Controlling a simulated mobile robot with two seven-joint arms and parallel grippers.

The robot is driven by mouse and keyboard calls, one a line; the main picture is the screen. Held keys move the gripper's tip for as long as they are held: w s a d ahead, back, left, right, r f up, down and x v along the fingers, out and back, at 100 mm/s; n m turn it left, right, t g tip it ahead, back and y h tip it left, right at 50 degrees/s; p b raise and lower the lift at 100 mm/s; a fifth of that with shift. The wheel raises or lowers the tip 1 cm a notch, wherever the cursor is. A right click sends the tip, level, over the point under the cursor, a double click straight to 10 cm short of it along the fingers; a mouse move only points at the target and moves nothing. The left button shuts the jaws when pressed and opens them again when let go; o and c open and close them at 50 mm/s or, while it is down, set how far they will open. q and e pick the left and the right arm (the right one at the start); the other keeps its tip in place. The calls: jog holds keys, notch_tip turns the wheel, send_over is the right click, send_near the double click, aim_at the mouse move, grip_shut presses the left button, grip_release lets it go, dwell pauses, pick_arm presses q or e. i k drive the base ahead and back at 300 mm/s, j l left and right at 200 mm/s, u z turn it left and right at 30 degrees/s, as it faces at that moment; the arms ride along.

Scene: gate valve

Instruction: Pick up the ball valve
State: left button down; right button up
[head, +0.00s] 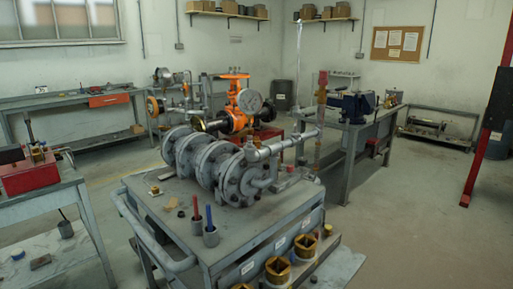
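I cannot pick out the ball valve with certainty. A small brass-coloured fitting (155,190) lies at the left back corner of the grey cart's top (190,243); it is too small to tell what it is. A large grey flanged pipe assembly (215,165) stands on the same cart. Neither of my grippers is in view, and nothing is seen being held.
A left bench holds a red box (30,173). A right bench holds a blue vise (352,105). Floor (420,220) at right is clear.

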aim_at(256, 142)
jog(key=i+l+z, duration=0.2)
jog(key=l, duration=0.25)
jog(key=i+l+z, duration=0.2)
jog(key=l, duration=0.2)
jog(key=i+l+z, duration=0.15)
jog(key=l, duration=0.25)
jog(key=i+l+z, duration=0.55)
jog(key=i, duration=0.2)
jog(key=i+l+z, duration=0.1)
jog(key=i+z, duration=0.25)
jog(key=i, duration=0.7)
jog(key=i+u, duration=0.25)
jog(key=i, duration=0.3)
jog(key=i+l+u, duration=0.2)
jog(key=i, duration=0.3)
jog(key=i+u, duration=0.2)
jog(key=u, duration=0.15)
jog(key=i+u, duration=0.2)
jog(key=u, duration=0.2)
jog(key=i+l+u, duration=0.1)
jog(key=u, duration=0.25)
jog(key=i+u, duration=0.15)
jog(key=u, duration=0.25)
jog(key=i+l+u, duration=0.1)
jog(key=u, duration=0.25)
jog(key=i+l+u, duration=0.15)
jog(key=u, duration=0.25)
